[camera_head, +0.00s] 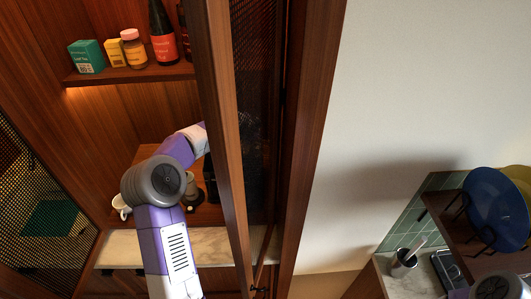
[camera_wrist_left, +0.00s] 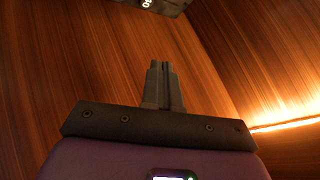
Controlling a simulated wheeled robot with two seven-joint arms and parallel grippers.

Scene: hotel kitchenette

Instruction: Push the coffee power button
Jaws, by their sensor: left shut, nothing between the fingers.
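My left arm reaches up into the open wooden cabinet in the head view, and its gripper is hidden there behind the arm and the door frame. In the left wrist view my left gripper (camera_wrist_left: 162,88) has its two fingers together, with nothing between them. A dark object with small white markings (camera_wrist_left: 160,4), possibly part of the coffee machine, shows at the top edge of that view, apart from the fingertips. In the head view a dark shape (camera_head: 210,181) is mostly hidden by the door frame. I cannot make out the power button. My right gripper is not in view.
The cabinet door frame (camera_head: 222,120) stands just right of my arm. A shelf (camera_head: 90,79) above holds boxes, a jar and bottles. A white cup (camera_head: 120,204) and a greyish container (camera_head: 191,187) are near my arm. Blue plate (camera_head: 496,209) stands at right.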

